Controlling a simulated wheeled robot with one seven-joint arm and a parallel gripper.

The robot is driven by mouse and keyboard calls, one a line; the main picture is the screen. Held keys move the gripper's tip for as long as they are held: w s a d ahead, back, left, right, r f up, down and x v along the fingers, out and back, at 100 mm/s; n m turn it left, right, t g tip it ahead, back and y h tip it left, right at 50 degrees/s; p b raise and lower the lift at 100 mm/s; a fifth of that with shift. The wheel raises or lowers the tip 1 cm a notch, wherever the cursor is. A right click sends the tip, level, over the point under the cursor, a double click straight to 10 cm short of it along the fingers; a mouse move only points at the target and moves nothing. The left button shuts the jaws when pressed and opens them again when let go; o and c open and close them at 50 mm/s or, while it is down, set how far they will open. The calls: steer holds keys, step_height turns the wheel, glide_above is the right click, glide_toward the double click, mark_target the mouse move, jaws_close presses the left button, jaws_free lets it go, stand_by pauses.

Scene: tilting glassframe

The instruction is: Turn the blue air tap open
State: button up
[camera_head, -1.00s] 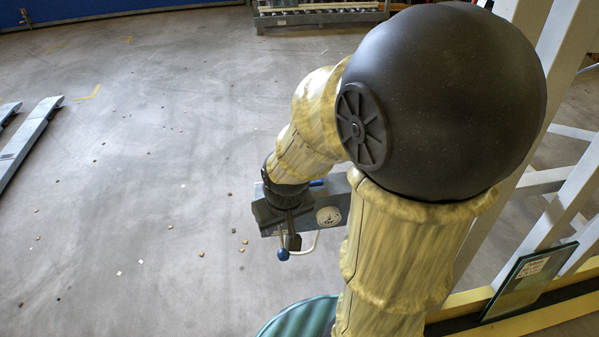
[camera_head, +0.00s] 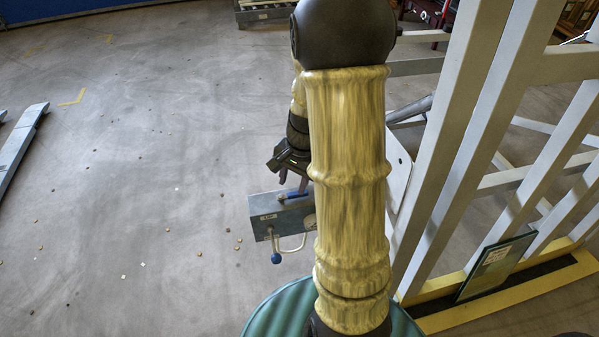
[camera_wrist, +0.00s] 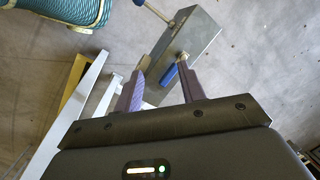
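The blue air tap (camera_head: 292,195) is a small blue handle on top of a grey-blue control box (camera_head: 265,206). In the wrist view the tap (camera_wrist: 169,76) shows between my fingers, nearer the right one, on the box (camera_wrist: 205,38). My gripper (camera_wrist: 164,64) is open, with purple fingers spread apart. In the head view my gripper (camera_head: 293,181) points down just above and behind the tap. Whether a finger touches the tap cannot be told. My arm hides the right part of the box.
A bent white lever with a blue ball knob (camera_head: 276,258) sticks out of the box's front. White frame beams (camera_head: 458,130) stand at the right, with a glass pane (camera_head: 494,264) at their yellow base. The floor to the left is mostly clear.

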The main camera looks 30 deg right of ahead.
mark_target(293, 195)
steer(key=w+d+r+m+y+p, duration=0.2)
steer(key=w+d+r+m+p, duration=0.1)
steer(key=d+m+p, duration=0.6)
steer(key=shift+d+r+m+t+y, duration=0.3)
steer(key=shift+d+r+m, duration=0.15)
steer(key=shift+d, duration=0.6)
steer(key=shift+w, duration=0.15)
steer(key=x, duration=1.7)
steer(key=shift+f, duration=0.15)
jaws_close()
